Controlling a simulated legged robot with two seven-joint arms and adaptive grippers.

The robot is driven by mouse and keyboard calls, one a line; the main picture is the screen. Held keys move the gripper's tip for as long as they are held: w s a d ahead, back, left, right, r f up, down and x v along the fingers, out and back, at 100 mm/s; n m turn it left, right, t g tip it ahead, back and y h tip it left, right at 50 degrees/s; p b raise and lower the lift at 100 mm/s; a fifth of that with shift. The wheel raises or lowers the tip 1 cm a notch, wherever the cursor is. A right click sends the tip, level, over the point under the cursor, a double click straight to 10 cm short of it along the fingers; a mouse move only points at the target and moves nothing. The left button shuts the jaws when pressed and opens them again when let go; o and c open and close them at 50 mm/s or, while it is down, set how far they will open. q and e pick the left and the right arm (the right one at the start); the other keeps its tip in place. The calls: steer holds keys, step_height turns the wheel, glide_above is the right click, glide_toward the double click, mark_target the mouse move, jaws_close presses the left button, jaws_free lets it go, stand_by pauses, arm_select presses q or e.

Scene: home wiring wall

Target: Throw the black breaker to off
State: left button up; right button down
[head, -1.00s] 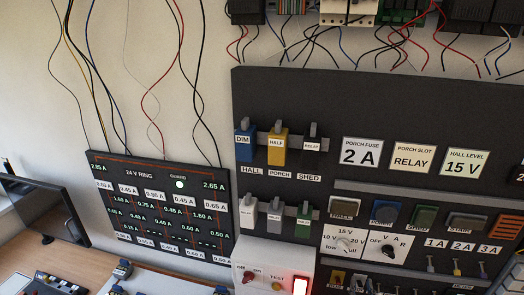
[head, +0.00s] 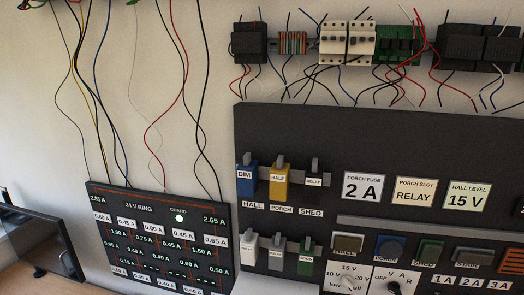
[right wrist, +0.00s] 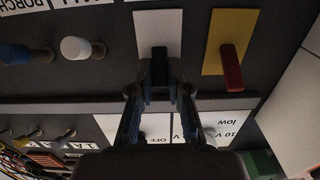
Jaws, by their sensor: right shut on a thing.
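The black breaker (right wrist: 158,62) is a black lever on a white plate (right wrist: 147,25) in the right wrist view, which looks at the panel upside down. My right gripper (right wrist: 159,88) has its two fingers on either side of this lever and is shut on it. The fingers hide part of the lever, and no on or off mark shows beside it. The breaker and the right gripper are outside the head view. My left gripper is not in view.
A red lever (right wrist: 231,68) on a yellow plate (right wrist: 211,57) is close beside the black one. A white knob (right wrist: 75,48) and a blue knob (right wrist: 20,54) stick out on the other side. A grey ledge (right wrist: 70,106) crosses the panel near the fingers.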

steer(key=shift+f, duration=0.1)
stand_by(0.4)
steer(key=shift+s+f, duration=0.2)
steer(key=shift+f, duration=0.35)
steer(key=shift+s+a+f, duration=0.1)
steer(key=shift+f, duration=0.15)
steer(key=shift+s+f, duration=0.1)
steer(key=shift+f, duration=0.2)
stand_by(0.5)
steer(key=shift+f+b, duration=0.4)
stand_by(0.4)
steer(key=shift+f, duration=0.3)
steer(key=shift+w, duration=0.25)
